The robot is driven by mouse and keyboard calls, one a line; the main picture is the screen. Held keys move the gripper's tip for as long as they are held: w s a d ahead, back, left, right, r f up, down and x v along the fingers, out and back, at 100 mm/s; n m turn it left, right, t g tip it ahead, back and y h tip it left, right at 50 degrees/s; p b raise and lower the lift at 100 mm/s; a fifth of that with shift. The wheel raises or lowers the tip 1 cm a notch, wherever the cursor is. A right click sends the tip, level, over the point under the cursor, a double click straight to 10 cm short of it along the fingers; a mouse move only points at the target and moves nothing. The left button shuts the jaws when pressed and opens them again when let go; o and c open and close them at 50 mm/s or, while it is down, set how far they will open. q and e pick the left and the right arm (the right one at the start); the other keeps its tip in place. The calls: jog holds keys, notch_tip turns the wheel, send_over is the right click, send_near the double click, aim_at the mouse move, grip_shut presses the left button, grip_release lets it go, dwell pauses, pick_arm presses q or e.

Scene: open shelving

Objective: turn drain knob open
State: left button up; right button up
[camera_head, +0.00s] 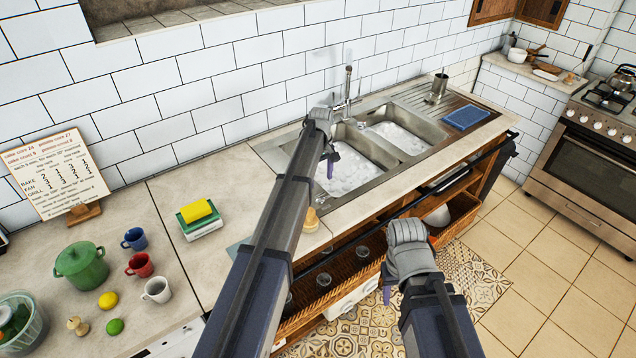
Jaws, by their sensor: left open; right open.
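The double sink (378,182) is set in the counter. Its left basin (350,170) and right basin (395,138) both hold white foam. A metal faucet (348,88) stands behind the basins. I cannot make out a drain knob; the foam and my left arm hide parts of the sink. My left gripper (330,168) is open over the left basin, pointing down; I see nothing between its fingers. My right gripper (387,288) is open and empty, lower, in front of the counter.
A yellow sponge (196,211), green pot (81,265), several mugs and fruit are on the left counter. A metal cup (439,85) and blue tray (466,117) lie right of the sink. Wicker baskets (330,285) fill shelves below. An oven (590,150) stands far right.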

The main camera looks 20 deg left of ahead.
aim_at(320, 195)
pick_arm(q)
jog(key=shift+w+a, duration=0.15)
jog(key=shift+w, duration=0.15)
jog(key=shift+s, duration=0.15)
jog(key=shift+f, duration=0.1)
notch_tip(320, 195, down, 8)
jog(key=b, duration=0.8)
jog(key=shift+r, duration=0.25)
jog(key=shift+r, duration=0.1)
jog(key=shift+c, duration=0.2)
grip_shut()
